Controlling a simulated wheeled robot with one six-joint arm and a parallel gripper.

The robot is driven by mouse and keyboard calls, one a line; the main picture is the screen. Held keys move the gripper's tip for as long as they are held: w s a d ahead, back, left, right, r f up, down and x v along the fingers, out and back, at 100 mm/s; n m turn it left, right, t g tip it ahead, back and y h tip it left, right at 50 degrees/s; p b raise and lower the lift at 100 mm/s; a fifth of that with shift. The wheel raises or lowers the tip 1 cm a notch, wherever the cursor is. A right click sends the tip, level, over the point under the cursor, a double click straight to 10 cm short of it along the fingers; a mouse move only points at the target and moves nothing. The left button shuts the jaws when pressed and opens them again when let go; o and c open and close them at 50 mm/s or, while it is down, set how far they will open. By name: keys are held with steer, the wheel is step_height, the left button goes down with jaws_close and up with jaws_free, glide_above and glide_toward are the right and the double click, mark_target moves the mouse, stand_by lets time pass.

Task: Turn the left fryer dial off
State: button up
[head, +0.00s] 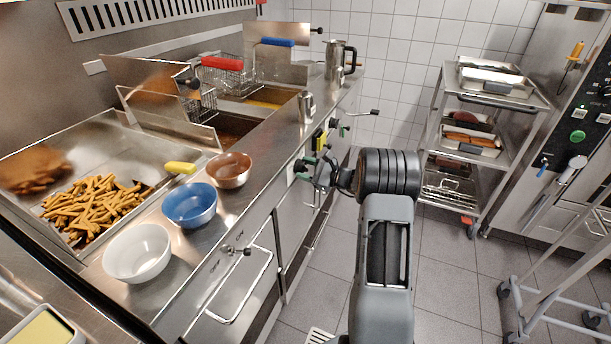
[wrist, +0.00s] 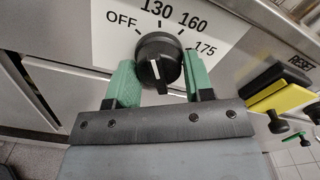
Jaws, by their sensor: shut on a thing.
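The left fryer dial (wrist: 160,55) is a round black knob on a white scale plate marked OFF, 130, 160 and 175 in the wrist view. A white line shows on the knob's lower face; which mark it is set to is hard to tell. My gripper (wrist: 158,74) has its green fingers on the knob's left and right sides, shut on it. In the head view my gripper (head: 316,172) is at the fryer's front panel and hides the knob.
A yellow switch (wrist: 292,97) by the RESET label sits right of the dial. Several bowls, including a blue bowl (head: 190,204), stand on the counter near a fries tray (head: 153,189). A shelved trolley (head: 436,125) stands at right. Tiled floor is free between.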

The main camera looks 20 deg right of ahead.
steer(key=n+b, duration=0.3)
steer(key=b, duration=0.2)
steer(key=shift+f+n, duration=0.3)
steer(key=shift+n, duration=0.1)
steer(key=n+b, duration=0.1)
steer(key=b, duration=0.2)
steer(key=shift+r+n, duration=0.25)
steer(key=shift+n, duration=0.15)
steer(key=shift+r, duration=0.1)
steer(key=o, duration=0.9)
steer(key=shift+d, duration=0.15)
steer(key=p+v, duration=0.1)
steer(key=v, duration=1.2)
steer(key=shift+s+d, duration=0.15)
steer(key=shift+s, duration=0.15)
